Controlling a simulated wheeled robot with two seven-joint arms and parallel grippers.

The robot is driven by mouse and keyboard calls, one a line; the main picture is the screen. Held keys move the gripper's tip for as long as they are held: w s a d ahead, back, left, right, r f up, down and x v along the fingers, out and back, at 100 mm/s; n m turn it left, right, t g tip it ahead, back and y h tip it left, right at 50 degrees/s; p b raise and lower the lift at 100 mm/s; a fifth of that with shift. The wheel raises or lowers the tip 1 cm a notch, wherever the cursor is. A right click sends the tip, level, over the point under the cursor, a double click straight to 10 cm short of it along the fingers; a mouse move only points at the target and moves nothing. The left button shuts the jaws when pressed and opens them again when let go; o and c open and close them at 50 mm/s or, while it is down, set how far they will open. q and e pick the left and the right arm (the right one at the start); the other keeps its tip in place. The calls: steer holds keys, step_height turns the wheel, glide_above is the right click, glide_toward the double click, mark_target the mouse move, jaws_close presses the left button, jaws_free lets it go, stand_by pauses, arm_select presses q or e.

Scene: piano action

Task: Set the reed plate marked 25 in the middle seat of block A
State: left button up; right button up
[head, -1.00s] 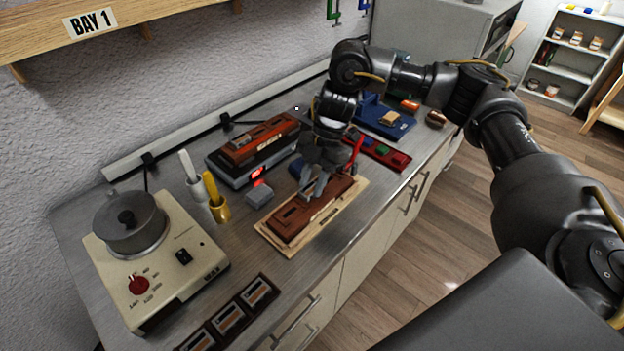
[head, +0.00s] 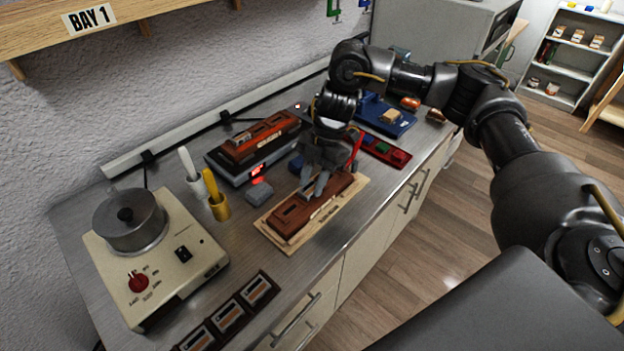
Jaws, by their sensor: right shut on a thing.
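A reddish-brown block (head: 290,216) with slots in its top lies on a pale wooden board (head: 268,232) in the middle of the bench. A similar block (head: 240,151) rests on a grey device with a red display farther back. I cannot read which one is A. My right gripper (head: 313,189) points down over the middle of the front block, fingers close to its top. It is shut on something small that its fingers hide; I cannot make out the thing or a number. A dark rack (head: 238,302) at the near edge holds several plates, marks too small to read. My left gripper is out of view.
A cream hotplate (head: 190,277) with a grey pot stands at the left. Two cups (head: 219,208) with handled tools stand beside it. A small grey block (head: 260,193) lies behind the board. A red tray (head: 398,158) and blue tray (head: 396,125) lie at the right.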

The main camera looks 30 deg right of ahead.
steer(key=o, duration=0.8)
steer(key=shift+c, duration=0.2)
steer(key=shift+o, duration=1.3)
steer(key=shift+s+r, duration=0.1)
steer(key=shift+s, duration=0.05)
steer(key=shift+w+a+f, duration=0.1)
steer(key=shift+w+f, duration=0.1)
steer(key=shift+w, duration=0.1)
steer(key=shift+d+r, duration=0.2)
steer(key=shift+r, duration=0.1)
steer(key=v, duration=1)
steer(key=shift+r, duration=0.1)
